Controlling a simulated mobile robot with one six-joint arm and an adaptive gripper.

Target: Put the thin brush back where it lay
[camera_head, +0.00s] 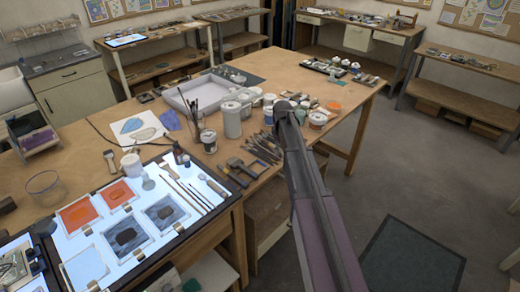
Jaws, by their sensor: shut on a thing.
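My gripper is not in view. Only my arm shows, rising from the bottom edge to a dark joint over the near right side of the big table. Several slender tools lie side by side on the lit panel (140,243), among them a wooden-handled brush (170,174). I cannot tell whether any of them is the thin brush, and I see no brush held. More brushes stand upright in a jar (197,125) on the wooden table (98,130).
Orange (79,214) and grey (165,212) glass pieces lie on the lit panel. White pots (232,120) and a row of dark tools (267,147) crowd the table beside my arm. A white tray (205,93) stands behind. The floor at right is mostly clear, with a dark mat (410,255).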

